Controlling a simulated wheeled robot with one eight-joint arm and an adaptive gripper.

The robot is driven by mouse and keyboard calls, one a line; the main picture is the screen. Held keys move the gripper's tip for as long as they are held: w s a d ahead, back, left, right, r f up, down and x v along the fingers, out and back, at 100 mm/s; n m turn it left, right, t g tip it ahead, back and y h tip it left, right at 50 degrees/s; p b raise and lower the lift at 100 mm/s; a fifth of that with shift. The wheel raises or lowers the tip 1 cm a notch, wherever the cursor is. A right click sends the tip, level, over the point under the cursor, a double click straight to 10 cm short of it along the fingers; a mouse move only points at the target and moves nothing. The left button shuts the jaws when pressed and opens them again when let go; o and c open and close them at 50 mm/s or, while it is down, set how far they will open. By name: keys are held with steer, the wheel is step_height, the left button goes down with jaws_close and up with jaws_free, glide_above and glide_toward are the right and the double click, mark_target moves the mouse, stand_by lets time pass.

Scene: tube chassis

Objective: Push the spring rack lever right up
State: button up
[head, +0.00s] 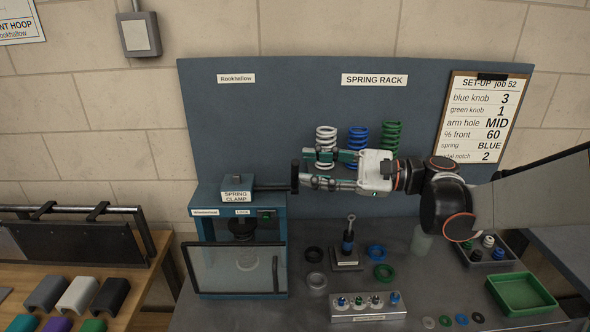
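The blue-grey machine (205,219) labelled SPRING CLAMP has a dark lever rod (272,188) running out roughly level to the right. It ends in an upright black handle (294,177). My gripper (309,168) is open and comes in from the right, its fingers pointing left at the handle. The lower fingertip is very close to the handle; I cannot tell whether they touch. Nothing shows between the fingers. The SPRING RACK label (374,79) is on the back panel, above a white spring (326,138), a blue spring (358,134) and a green spring (391,134). No lever shows beside these springs.
A framed clear door (232,269) stands at the machine's front. A damper-like part (347,242) stands upright on the bench, with loose rings around it. A metal block (367,307) with small knobs and a green tray (522,292) are nearer the front. The panel above the lever is clear.

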mark_target(295, 172)
steer(key=shift+x, duration=2.2)
jaws_close()
